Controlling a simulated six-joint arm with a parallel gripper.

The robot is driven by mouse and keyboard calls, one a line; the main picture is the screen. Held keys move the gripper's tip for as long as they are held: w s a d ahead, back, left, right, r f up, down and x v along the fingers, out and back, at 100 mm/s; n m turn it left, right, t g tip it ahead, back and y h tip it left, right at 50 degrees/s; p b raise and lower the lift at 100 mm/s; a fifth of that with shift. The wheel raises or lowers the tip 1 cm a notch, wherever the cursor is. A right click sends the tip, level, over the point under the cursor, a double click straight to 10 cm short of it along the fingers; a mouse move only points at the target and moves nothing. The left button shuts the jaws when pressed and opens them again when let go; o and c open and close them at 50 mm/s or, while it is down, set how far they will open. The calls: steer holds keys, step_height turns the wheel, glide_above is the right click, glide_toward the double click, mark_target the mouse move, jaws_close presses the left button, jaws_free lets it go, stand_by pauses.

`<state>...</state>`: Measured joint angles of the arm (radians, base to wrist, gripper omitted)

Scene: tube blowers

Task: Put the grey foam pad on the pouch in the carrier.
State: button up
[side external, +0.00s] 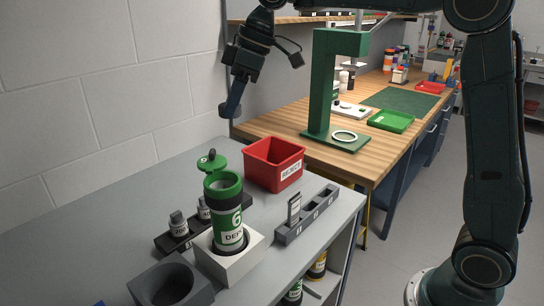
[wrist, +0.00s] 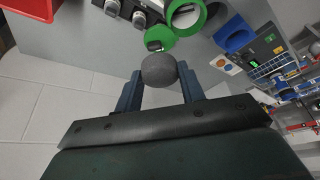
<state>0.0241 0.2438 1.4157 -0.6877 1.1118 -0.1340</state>
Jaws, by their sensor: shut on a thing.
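The grey foam pad (wrist: 159,70) is a dark, round pad held between the two blue fingertips of my gripper (wrist: 160,82) in the wrist view. In the side view my gripper (side external: 231,108) hangs high, above and behind the carrier, with the pad at its tip. The green carrier (side external: 229,220), marked 6, stands upright in a white block (side external: 248,258). Its green lid (side external: 210,164) is swung open at the back. The carrier's open mouth also shows at the top of the wrist view (wrist: 202,14). I cannot make out the pouch inside.
A red bin (side external: 274,165) stands behind and right of the carrier. A grey slotted rack (side external: 307,218) is to the right. A dark tray with small bottles (side external: 179,225) is to the left. A dark block with a round hole (side external: 172,287) is in front.

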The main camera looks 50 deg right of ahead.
steer(key=s+a, duration=0.3)
steer(key=a, duration=0.3)
step_height(320, 180, down, 5)
steer(key=shift+w+d+f, duration=0.1)
steer(key=shift+w, duration=0.05)
steer(key=shift+f, duration=0.1)
steer(key=shift+f, duration=2.25)
steer(key=shift+f, duration=0.45)
